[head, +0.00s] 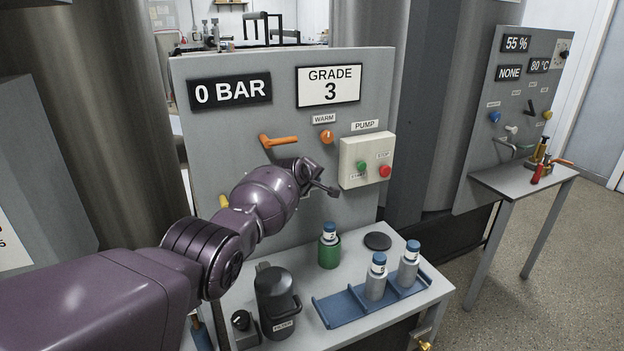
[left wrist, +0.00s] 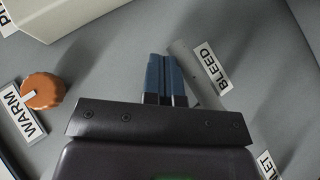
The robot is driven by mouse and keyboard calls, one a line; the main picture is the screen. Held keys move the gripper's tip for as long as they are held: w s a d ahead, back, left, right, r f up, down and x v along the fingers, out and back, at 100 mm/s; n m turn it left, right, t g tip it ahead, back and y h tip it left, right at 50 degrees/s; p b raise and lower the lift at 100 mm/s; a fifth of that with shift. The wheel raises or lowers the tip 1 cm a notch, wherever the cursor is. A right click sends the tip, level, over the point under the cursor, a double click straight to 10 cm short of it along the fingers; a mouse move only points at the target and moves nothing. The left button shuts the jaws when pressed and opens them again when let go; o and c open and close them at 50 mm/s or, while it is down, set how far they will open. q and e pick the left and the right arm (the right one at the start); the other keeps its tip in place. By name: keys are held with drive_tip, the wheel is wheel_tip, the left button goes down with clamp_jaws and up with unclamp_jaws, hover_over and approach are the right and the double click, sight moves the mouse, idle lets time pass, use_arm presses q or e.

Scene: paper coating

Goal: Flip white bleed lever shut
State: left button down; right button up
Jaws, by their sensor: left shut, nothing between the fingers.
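My left gripper (head: 328,190) is in front of the grey panel (head: 225,125), below the orange lever (head: 278,141). In the left wrist view its blue fingers (left wrist: 161,60) are together with nothing between them. The BLEED label (left wrist: 212,69) is just right of the fingers. A pale rod, apparently the white bleed lever (left wrist: 187,58), lies between the label and the fingertips, partly hidden behind the fingers. I cannot tell whether they touch it. In the head view my arm and hand hide the bleed lever. My right gripper does not show.
The orange WARM knob (left wrist: 43,90) and the pump box (head: 352,164) are close by on the panel. Below, the table (head: 345,257) holds a green cup (head: 329,252), a black filter pot (head: 277,300) and a blue rack (head: 335,312) with bottles. A second panel (head: 497,135) stands right.

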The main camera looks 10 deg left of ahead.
use_arm(q)
drive_tip(key=p+v, duration=0.4)
drive_tip(key=v, duration=0.6)
drive_tip(key=shift+s+r, duration=0.2)
drive_tip(key=shift+s, duration=0.1)
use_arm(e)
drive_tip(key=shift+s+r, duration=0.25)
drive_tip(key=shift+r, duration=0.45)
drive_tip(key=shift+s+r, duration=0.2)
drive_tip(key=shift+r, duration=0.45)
use_arm(q)
drive_tip(key=shift+a, duration=0.1)
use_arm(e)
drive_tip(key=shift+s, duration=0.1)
